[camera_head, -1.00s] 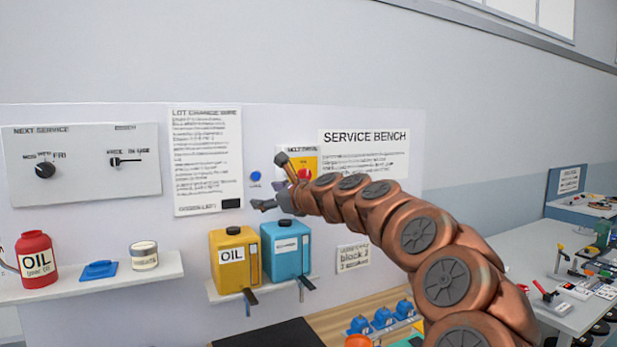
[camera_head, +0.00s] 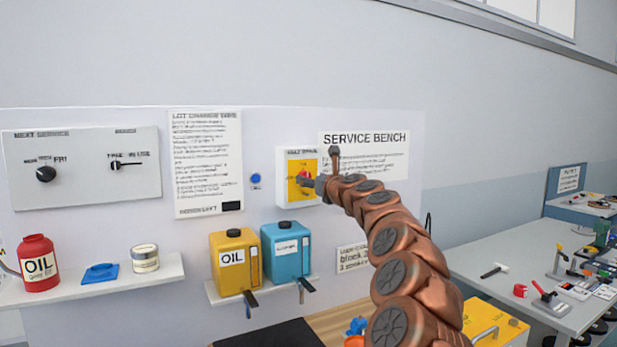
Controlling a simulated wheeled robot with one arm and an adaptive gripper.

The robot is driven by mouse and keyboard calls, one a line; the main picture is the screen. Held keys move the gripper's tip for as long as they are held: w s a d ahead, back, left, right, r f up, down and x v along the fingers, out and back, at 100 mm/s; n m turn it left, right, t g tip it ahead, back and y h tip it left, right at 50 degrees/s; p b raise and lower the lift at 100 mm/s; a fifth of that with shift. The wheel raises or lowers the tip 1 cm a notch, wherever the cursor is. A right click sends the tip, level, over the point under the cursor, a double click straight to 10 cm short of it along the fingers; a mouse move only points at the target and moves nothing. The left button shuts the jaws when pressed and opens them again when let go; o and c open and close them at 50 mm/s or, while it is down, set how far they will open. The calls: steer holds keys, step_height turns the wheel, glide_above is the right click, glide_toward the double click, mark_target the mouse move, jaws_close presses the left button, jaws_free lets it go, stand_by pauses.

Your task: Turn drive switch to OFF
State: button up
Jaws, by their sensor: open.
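The drive switch is a red knob (camera_head: 302,178) on a yellow plate (camera_head: 297,166), set in a white box (camera_head: 283,182) on the wall panel. The box's label is too small to read surely. My gripper (camera_head: 314,184) is in front of the right side of the yellow plate, right beside the red knob. It is open. Its fingers are small and partly hidden by my wrist, so I cannot tell whether they touch the knob. The knob's exact pointing direction is unclear.
A blue button (camera_head: 255,178) is left of the switch box. Below are a yellow oil container (camera_head: 234,258) and a blue container (camera_head: 286,250) with taps. A control panel (camera_head: 82,165) with two knobs hangs at left. A cluttered bench (camera_head: 510,262) stands at right.

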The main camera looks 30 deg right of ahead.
mark_target(307, 177)
steer(key=shift+w+p, duration=0.4)
steer(key=shift+w, duration=1.05)
steer(key=shift+c, duration=0.4)
steer(key=c, duration=1.1)
steer(key=shift+o, duration=0.2)
